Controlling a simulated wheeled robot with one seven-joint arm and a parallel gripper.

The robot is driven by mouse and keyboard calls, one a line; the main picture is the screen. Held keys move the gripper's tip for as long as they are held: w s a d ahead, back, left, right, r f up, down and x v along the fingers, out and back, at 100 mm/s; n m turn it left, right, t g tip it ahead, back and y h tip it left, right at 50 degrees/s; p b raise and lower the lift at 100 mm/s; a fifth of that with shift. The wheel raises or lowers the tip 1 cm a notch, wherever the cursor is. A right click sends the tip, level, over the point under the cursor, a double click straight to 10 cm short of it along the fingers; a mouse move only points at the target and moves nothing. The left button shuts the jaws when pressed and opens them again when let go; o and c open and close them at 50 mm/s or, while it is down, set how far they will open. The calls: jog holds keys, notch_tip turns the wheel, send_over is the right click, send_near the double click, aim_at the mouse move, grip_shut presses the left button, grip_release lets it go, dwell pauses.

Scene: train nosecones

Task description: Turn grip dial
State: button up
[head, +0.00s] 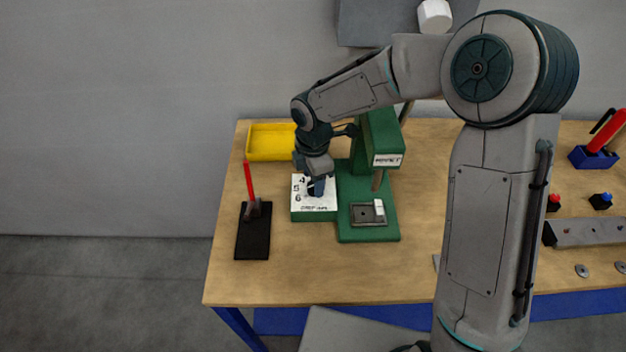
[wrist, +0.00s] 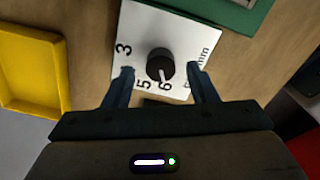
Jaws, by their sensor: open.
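The grip dial is a round black knob (wrist: 160,64) with a pale pointer line, on a white numbered plate (wrist: 142,30). In the wrist view the pointer line is toward the 6. The plate tops a green box (head: 314,216) beside the green press (head: 368,229) in the head view. My gripper (wrist: 160,76) is open above the plate, with one finger on each side of the knob and a visible gap to each. In the head view my gripper (head: 318,186) hides the knob and part of the plate.
A yellow tray (head: 270,155) lies behind the dial box. A black stand (head: 253,232) with a red-handled tool (head: 249,181) is to the left. The front of the wooden table (head: 330,275) is clear. A metal bar (head: 595,232) lies at the right.

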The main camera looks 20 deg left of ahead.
aim_at(313, 185)
notch_tip(313, 185, up, 12)
jog(key=b, duration=0.1)
jog(key=shift+r, duration=0.25)
dwell(0.5)
